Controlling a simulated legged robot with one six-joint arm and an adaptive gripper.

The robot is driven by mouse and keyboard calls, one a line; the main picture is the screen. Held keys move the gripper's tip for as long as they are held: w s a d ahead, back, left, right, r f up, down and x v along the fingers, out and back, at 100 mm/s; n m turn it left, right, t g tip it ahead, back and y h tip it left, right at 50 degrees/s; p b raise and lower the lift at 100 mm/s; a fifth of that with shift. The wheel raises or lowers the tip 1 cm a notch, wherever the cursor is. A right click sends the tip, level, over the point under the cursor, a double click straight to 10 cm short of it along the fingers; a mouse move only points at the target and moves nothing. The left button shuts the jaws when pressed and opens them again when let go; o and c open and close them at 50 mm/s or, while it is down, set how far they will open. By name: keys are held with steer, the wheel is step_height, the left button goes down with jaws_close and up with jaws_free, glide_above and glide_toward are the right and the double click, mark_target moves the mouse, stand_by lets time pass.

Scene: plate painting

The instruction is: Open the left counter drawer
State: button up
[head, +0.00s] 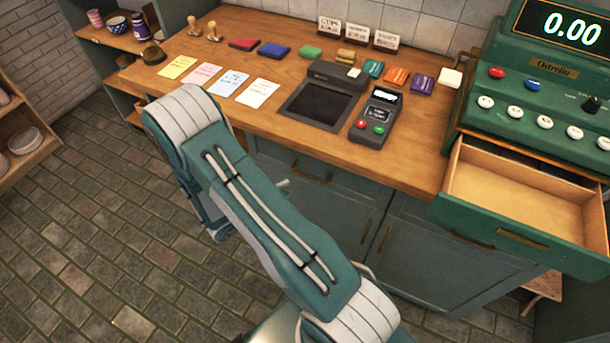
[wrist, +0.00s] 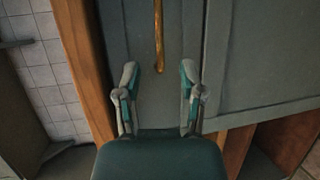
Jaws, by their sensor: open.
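The left counter drawer (head: 275,155) is shut, its front flush under the wooden counter top. My arm hides part of it in the head view. Its brass handle (head: 312,176) shows just right of my arm. In the wrist view, a brass handle (wrist: 158,35) runs upright in the picture along a grey-green front, parallel to a wooden edge. My gripper (wrist: 159,76) is open and empty. Its two fingers are spread to either side of the handle's line, with the handle's near end between and just ahead of the tips. No contact shows. In the head view my gripper is mostly hidden behind my arm.
The cash register's drawer (head: 520,195) stands open at the right, jutting past the counter edge. A card terminal (head: 374,118), dark screen (head: 318,105) and paper notes (head: 217,82) lie on the counter (head: 420,155). Cabinet doors (head: 415,260) are below. Tiled floor (head: 90,240) is clear at left.

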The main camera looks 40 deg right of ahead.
mark_target(310, 177)
steer(key=d, duration=0.3)
steer(key=d+f, duration=0.1)
steer(key=d, duration=0.2)
steer(key=d+f, duration=0.1)
steer(key=d, duration=0.3)
steer(key=shift+s, duration=0.1)
steer(key=shift+a, duration=0.1)
jaws_close()
